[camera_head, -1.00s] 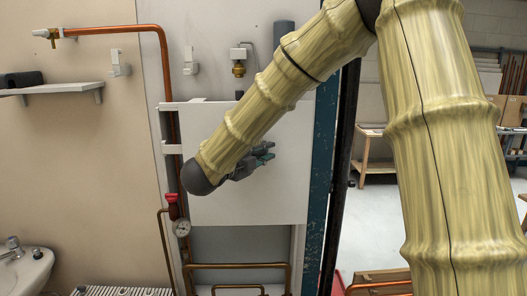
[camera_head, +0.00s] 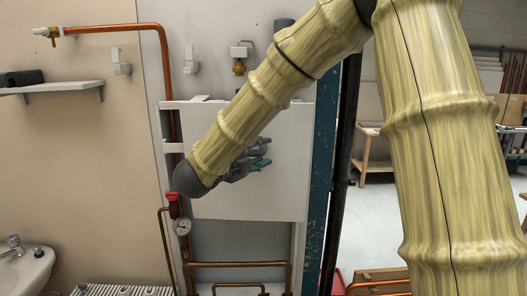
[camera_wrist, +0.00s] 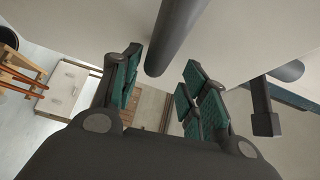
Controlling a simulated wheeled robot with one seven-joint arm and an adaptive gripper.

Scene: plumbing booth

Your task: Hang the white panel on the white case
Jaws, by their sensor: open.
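The white panel (camera_head: 282,200) stands upright against the wall in the head view, partly hidden behind my arm. A white part with side tabs (camera_head: 172,148) shows at its left edge; this may be the white case, mostly covered by the panel. I cannot tell whether the panel is hooked on it. My gripper (camera_head: 262,153) is in front of the panel's middle. In the wrist view my gripper (camera_wrist: 163,88) is open, with green pads apart. A grey round bar (camera_wrist: 176,38) reaches towards the gap between the fingers, close to a pale surface.
A copper pipe (camera_head: 166,80), a red-topped valve with gauge (camera_head: 182,226) and lower copper pipes (camera_head: 240,265) lie around the panel. A shelf (camera_head: 50,90) and basin (camera_head: 25,270) are at left. A blue post (camera_head: 321,170) stands close at right.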

